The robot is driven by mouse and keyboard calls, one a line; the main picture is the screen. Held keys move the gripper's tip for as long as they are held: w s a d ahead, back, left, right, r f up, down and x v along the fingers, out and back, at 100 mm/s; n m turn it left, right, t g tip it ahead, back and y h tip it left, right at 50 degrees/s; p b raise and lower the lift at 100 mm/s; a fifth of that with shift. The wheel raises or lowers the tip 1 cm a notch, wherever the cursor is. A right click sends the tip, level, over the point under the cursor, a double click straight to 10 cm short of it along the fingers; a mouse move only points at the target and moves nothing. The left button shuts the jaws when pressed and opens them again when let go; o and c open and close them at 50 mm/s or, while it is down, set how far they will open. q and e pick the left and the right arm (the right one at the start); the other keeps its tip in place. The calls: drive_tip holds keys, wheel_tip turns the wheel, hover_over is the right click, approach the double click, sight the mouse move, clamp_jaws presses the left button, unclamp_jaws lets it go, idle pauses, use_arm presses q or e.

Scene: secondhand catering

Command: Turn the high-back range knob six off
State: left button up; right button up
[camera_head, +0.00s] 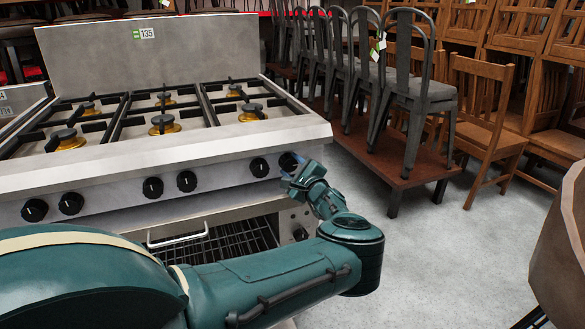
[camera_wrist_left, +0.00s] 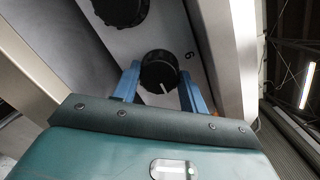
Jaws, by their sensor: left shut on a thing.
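The high-back range (camera_head: 180,155) stands at the left of the head view, with a row of black knobs along its front panel. Knob six (camera_head: 288,161) is the rightmost of the row, partly hidden by my left gripper (camera_head: 291,175). In the left wrist view, knob six (camera_wrist_left: 159,70) sits between the two blue fingers of my left gripper (camera_wrist_left: 160,84), one on each side. The gripper is shut on it. The white mark on the knob points down and slightly right in that view. My right gripper is not in view.
The neighbouring knob (camera_head: 260,168) is close to the left of the gripper. An oven opening with a wire rack (camera_head: 225,243) and handle (camera_head: 178,237) lies below the panel. Grey chairs (camera_head: 415,90) stand on a low platform to the right. Bare floor (camera_head: 440,260) is clear in front of them.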

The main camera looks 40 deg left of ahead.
use_arm(q)
drive_tip(key=c, duration=0.4)
